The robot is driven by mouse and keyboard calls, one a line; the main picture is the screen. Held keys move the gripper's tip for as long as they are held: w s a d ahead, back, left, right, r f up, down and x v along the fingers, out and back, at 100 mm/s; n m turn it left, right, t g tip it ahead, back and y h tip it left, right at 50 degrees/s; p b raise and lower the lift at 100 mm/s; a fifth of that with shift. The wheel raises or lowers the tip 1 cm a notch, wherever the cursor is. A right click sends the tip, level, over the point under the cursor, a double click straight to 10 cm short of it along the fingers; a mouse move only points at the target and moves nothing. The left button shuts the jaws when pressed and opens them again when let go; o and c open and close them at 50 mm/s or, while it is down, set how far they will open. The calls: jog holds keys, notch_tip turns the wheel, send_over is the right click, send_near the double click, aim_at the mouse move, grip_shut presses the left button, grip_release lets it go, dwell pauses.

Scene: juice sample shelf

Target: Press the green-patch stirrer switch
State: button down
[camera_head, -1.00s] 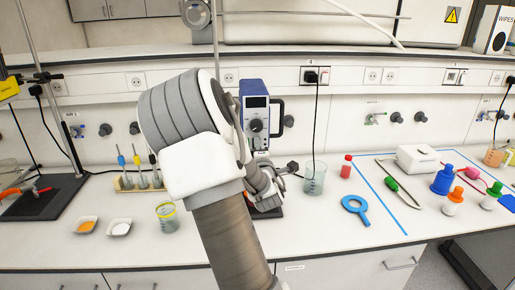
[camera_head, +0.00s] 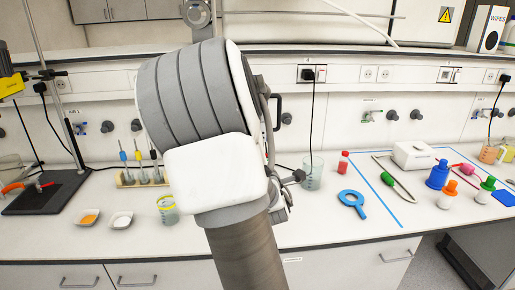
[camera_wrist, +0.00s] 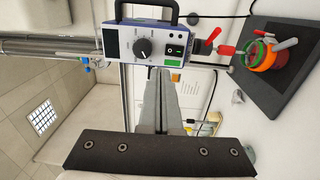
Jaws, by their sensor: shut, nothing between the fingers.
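The stirrer's control box (camera_wrist: 122,46) is at the top of the wrist view, with a dark display, a round knob (camera_wrist: 142,48) and a black switch (camera_wrist: 174,51). A green patch shows around the switch's lower part. My gripper (camera_wrist: 157,72) is shut and empty; its fingers reach up the wrist view, with their tips just below the box's lower edge, left of the switch. I cannot tell whether the tips touch the box. In the head view my arm hides almost all of the stirrer, and the fingers cannot be made out.
A dark stand plate (camera_head: 48,195) is farther left, also in the wrist view (camera_wrist: 285,85).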

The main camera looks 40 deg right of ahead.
jog(key=v, duration=0.2)
jog(key=shift+s+a+r, duration=0.15)
jog(key=shift+s+a, duration=0.05)
jog(key=shift+s, duration=0.15)
dwell(0.4)
jog(key=s+a+m+g+y, duration=0.35)
jog(key=a+m+y, duration=0.4)
jog(key=a, duration=0.75)
jog(key=s+a+m+g+y, duration=0.2)
jog(key=s+a+m+g, duration=0.2)
jog(key=s+a, duration=0.8)
jog(key=s+g, duration=0.2)
jog(key=s, duration=0.2)
jog(key=shift+s+a+r, duration=0.2)
jog(key=shift+s+r, duration=0.1)
jog(key=shift+r, duration=0.1)
